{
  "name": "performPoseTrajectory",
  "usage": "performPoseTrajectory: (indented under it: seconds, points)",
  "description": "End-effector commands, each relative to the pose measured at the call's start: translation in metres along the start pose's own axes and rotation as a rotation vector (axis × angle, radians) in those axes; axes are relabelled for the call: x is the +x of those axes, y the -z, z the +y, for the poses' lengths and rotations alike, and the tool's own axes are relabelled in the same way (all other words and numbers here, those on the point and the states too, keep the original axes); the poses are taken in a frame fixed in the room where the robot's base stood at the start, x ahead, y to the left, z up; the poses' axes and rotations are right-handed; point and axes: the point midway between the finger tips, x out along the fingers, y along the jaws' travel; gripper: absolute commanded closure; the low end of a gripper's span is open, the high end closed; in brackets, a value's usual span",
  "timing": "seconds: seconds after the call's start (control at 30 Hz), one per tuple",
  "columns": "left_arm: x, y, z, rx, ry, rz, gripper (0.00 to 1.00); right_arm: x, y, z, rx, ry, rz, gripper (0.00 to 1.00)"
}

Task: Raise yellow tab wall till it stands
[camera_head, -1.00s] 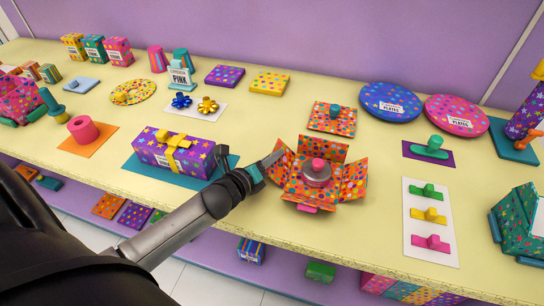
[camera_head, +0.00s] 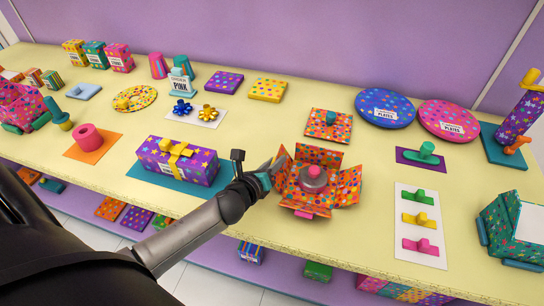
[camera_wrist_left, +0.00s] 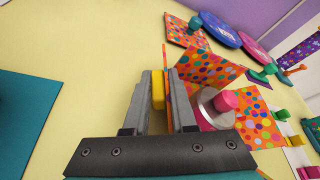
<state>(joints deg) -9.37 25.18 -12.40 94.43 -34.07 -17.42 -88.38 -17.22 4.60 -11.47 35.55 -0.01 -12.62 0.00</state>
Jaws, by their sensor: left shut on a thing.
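The orange spotted box (camera_head: 325,157) lies opened out on the table, with a round grey weight with a pink knob (camera_head: 314,178) at its centre. Its left wall (camera_head: 281,168) stands steeply, close to upright. My left gripper (camera_head: 264,177) is at this wall's outer side, shut on its yellow tab (camera_wrist_left: 158,90); in the left wrist view the wall shows edge-on between the fingers (camera_wrist_left: 166,100). The back wall is raised and the right wall (camera_head: 347,187) leans outward. The pink tab (camera_head: 303,213) sticks out at the front. My right gripper is not in view.
A purple gift box (camera_head: 165,160) on a teal mat (camera_head: 140,172) stands left of my gripper. A white card (camera_head: 422,257) with green, yellow and pink tabs lies to the right. An orange spotted square (camera_head: 328,132) with a blue knob lies behind. The table's front edge is close.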

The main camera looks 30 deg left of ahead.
Motion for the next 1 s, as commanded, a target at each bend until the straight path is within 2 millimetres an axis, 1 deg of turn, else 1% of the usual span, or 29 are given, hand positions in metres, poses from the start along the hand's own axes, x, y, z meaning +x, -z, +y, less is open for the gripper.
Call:
performPoseTrajectory:
  seconds: [0.03,0.1,0.4,0.7,1.0]
  points:
    - [-0.002,-0.003,-0.003,0.043,-0.024,0.004,1.0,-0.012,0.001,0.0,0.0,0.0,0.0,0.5]
    - [-0.002,-0.004,-0.007,0.098,-0.047,0.003,1.0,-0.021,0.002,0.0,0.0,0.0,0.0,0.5]
    - [-0.001,-0.003,-0.021,0.314,-0.135,0.002,1.0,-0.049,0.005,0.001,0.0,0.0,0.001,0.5]
    - [0.0,0.0,-0.028,0.447,-0.19,0.002,1.0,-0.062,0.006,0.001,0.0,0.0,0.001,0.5]
    - [0.001,0.002,-0.029,0.487,-0.207,0.001,1.0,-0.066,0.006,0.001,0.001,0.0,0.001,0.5]
